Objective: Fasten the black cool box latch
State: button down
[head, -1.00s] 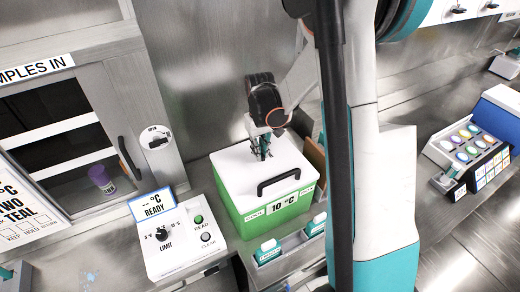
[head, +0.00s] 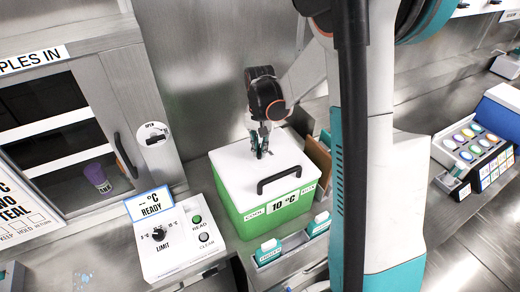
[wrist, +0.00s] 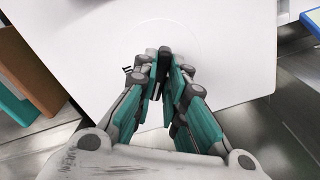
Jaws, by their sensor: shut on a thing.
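The cool box (head: 238,206) is green with a white lid (head: 233,160), and a label on its front reads 10 °C. The lid lies flat on the box and carries a black handle (head: 279,181) near its front edge. My gripper (head: 260,150) points down onto the rear middle of the lid, behind the handle. In the wrist view my gripper (wrist: 161,62) is shut on a small black piece, which looks like the latch (wrist: 152,85). The fingers hide most of the latch, so I cannot tell its exact turn.
A control panel (head: 175,245) with a READY display stands left of the box. A cabinet (head: 110,85) with a dark window is behind it. A brown board (head: 318,155) is close on the right.

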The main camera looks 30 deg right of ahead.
aim_at(260, 150)
jog(key=m+b, duration=0.1)
jog(key=m, duration=0.4)
jog(key=shift+m+b, duration=0.3)
jog(key=m+b, duration=0.1)
jog(key=m, duration=0.4)
dwell(0.4)
jog(key=c, duration=1.6)
grip_release()
jog(key=shift+c, duration=0.2)
notch_tip(260, 150, up, 12)
